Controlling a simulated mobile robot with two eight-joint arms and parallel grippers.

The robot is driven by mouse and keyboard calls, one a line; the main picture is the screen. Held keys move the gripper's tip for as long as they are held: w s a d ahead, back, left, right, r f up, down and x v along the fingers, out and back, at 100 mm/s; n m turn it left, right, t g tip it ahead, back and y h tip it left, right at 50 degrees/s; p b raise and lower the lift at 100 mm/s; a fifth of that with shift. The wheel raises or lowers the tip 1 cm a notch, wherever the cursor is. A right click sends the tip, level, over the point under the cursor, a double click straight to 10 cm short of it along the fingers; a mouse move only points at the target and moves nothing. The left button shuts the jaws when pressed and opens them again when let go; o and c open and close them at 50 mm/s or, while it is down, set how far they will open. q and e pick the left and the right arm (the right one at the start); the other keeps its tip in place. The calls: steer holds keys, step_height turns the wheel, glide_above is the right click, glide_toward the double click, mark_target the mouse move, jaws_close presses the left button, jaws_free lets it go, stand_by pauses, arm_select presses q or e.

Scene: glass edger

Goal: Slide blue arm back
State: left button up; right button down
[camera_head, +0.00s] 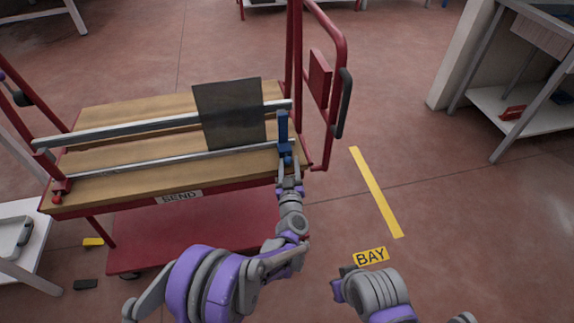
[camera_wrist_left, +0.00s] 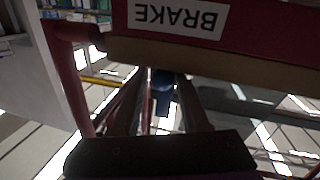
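The blue arm (camera_head: 283,128) stands upright at the right end of the rails on the wooden-topped red cart (camera_head: 178,172). A rounded blue part (camera_head: 287,159) is at its foot, by the cart's front edge. My left gripper (camera_head: 289,178) is right at this foot, on the near side. In the left wrist view a blue part (camera_wrist_left: 162,88) lies between the tips of my left fingers (camera_wrist_left: 163,98), which stand apart with narrow gaps beside it. I cannot tell whether a finger touches it.
A dark glass pane (camera_head: 230,113) leans upright against the rails, left of the blue arm. A red frame with a black handle (camera_head: 343,103) rises at the cart's right end. Open floor lies to the right, with a yellow stripe (camera_head: 376,190) and a BAY label (camera_head: 371,256).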

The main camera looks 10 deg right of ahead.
arm_select(q)
steer(key=shift+o, duration=0.3)
steer(key=shift+d, duration=0.2)
steer(key=shift+a, duration=0.1)
steer(key=s+a+p, duration=0.1)
steer(key=s+a, duration=0.1)
steer(key=s, duration=0.8)
steer(key=shift+s, duration=0.35)
steer(key=shift+a, duration=0.1)
